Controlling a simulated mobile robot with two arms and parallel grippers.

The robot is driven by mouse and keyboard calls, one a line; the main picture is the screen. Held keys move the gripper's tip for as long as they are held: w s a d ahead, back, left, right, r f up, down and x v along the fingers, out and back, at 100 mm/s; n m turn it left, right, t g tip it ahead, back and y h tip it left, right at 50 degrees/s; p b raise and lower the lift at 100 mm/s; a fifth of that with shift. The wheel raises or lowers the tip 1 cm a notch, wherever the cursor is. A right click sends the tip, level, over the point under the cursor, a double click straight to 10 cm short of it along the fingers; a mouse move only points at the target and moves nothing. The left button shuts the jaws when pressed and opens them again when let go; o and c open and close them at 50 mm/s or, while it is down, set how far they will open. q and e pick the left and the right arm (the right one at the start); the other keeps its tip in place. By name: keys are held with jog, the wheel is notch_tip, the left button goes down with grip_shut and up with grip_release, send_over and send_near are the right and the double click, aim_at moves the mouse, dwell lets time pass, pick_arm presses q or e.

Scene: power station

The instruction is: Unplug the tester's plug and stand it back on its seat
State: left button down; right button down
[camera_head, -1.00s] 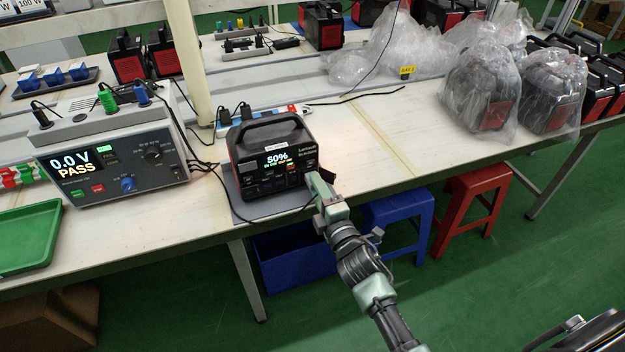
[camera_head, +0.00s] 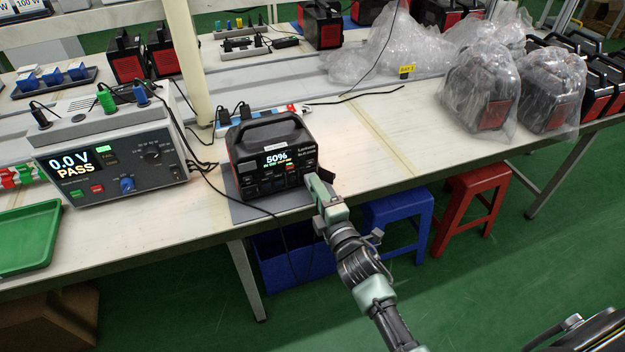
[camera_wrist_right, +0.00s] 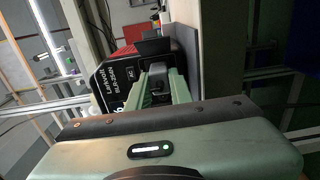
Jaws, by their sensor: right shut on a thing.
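The tester (camera_head: 118,165) stands at the left of the bench and reads 0.0 V and PASS. A black plug (camera_head: 40,117), a green plug (camera_head: 105,99) and a blue plug (camera_head: 142,94) stand on its top. The black power station (camera_head: 272,155), reading 50%, sits on a grey mat. My right gripper (camera_head: 311,181) is at its front right corner. In the right wrist view the gripper is shut on a dark plug (camera_wrist_right: 158,84), close to the station's front face. I cannot tell whether the plug is still in a socket. My left gripper is out of view.
A dark cable (camera_head: 285,240) runs from the tester side and hangs past the bench's front edge. A green tray (camera_head: 28,238) lies at the front left. Bagged stations (camera_head: 490,95) stand at the right. Blue (camera_head: 398,210) and red (camera_head: 472,195) stools stand below the bench.

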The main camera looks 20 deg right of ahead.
jog(key=shift+s, duration=0.15)
jog(key=shift+s+d+r+p, duration=0.15)
jog(key=shift+s+p, duration=0.35)
jog(key=shift+s, duration=1.35)
jog(key=s+r+h+p, duration=0.1)
jog(key=s+r+p, duration=0.6)
jog(key=s+r, duration=1)
jog(key=shift+s+a+m, duration=0.2)
jog(key=shift+s+m, duration=0.1)
jog(key=shift+s, duration=0.35)
